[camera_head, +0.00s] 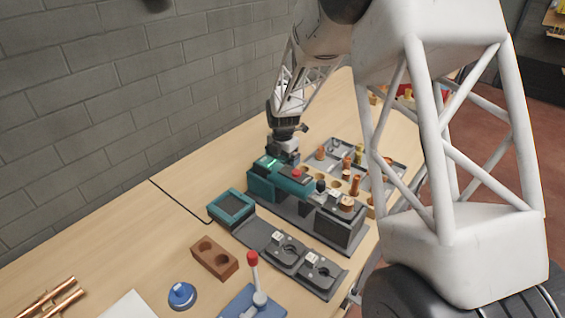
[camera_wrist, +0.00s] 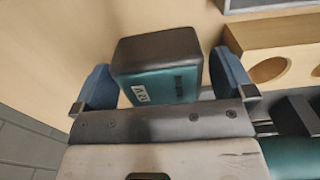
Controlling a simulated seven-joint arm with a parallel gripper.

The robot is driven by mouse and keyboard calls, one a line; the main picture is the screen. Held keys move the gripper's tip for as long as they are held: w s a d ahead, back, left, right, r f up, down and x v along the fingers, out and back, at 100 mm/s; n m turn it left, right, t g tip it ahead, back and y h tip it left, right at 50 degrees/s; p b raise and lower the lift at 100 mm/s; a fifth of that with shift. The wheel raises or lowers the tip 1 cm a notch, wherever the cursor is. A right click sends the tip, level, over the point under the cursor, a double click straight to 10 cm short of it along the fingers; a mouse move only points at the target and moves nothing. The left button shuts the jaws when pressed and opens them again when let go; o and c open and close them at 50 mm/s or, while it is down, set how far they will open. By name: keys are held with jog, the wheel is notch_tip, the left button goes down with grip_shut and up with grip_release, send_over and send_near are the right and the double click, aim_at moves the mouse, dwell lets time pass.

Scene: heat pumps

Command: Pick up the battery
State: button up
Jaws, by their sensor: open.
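The battery (camera_wrist: 160,62) is a block with a dark grey top and a teal side with white lettering, in the upper middle of the wrist view. My gripper (camera_wrist: 165,80) is open, with one blue-padded finger on each side of the battery. Small gaps seem to show between the pads and its sides, though contact on the right is hard to judge. In the head view my gripper (camera_head: 284,152) is low over the table behind the teal machine (camera_head: 285,180). I cannot make out the battery clearly there.
A wooden block with round holes (camera_wrist: 268,70) stands close right of the gripper. In the head view, a grey fixture (camera_head: 285,255), a teal tray (camera_head: 231,207), a brown block (camera_head: 213,258) and a red-knobbed lever (camera_head: 254,275) lie nearer. A brick wall (camera_head: 130,90) runs along the left.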

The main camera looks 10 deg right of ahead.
jog(key=shift+c, duration=0.2)
dwell(0.3)
jog(key=c, duration=1.1)
jog(key=shift+o, duration=0.2)
jog(key=shift+r, duration=5)
